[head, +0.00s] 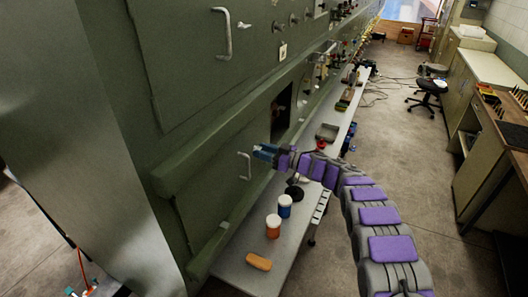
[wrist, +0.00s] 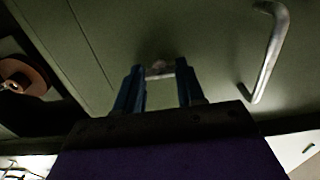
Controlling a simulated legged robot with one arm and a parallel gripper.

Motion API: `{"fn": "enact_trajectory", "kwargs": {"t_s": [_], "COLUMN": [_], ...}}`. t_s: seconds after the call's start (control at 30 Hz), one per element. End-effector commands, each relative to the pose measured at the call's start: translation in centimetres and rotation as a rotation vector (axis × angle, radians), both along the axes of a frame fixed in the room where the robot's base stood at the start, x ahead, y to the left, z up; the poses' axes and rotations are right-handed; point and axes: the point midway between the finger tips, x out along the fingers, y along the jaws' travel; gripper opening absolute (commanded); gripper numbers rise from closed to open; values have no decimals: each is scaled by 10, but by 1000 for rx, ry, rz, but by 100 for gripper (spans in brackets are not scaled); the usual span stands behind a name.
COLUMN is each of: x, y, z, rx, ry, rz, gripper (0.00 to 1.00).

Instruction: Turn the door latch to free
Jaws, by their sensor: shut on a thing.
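My gripper (head: 266,152) reaches to the green fuselage wall at the end of my purple and grey arm. In the wrist view its two blue fingers (wrist: 160,85) stand either side of a small metal latch (wrist: 159,69) on the green door panel (wrist: 190,30), and they are shut on it. The latch's lower part lies between the fingers, and its exact turn is hard to tell in the dim light. In the head view my gripper hides the latch. A bent metal door handle (wrist: 268,55) is right of the latch in the wrist view; it also shows in the head view (head: 245,166).
A long grey bench (head: 283,247) runs below the wall, with an orange jar (head: 273,227), a blue jar (head: 285,206) and a tan block (head: 258,261) on it. A dark opening (head: 282,112) lies beyond my gripper. The floor (head: 405,125) to the right is mostly free.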

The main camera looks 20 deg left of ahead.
Motion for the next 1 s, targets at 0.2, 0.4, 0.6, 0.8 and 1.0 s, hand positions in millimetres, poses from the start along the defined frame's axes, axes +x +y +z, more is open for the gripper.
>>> {"fn": "enact_trajectory", "kwargs": {"t_s": [0.2,0.4,0.6,0.8,1.0], "x": [1,2,2,2,3], "y": [0,-1,-1,-1,-2], "z": [0,0,0,-2,-3], "rx": [1,0,-5,-17,-32], "ry": [0,-9,-73,-208,-392], "rz": [-3,-3,-4,-4,-6], "gripper": [9,8,8,8,8]}}
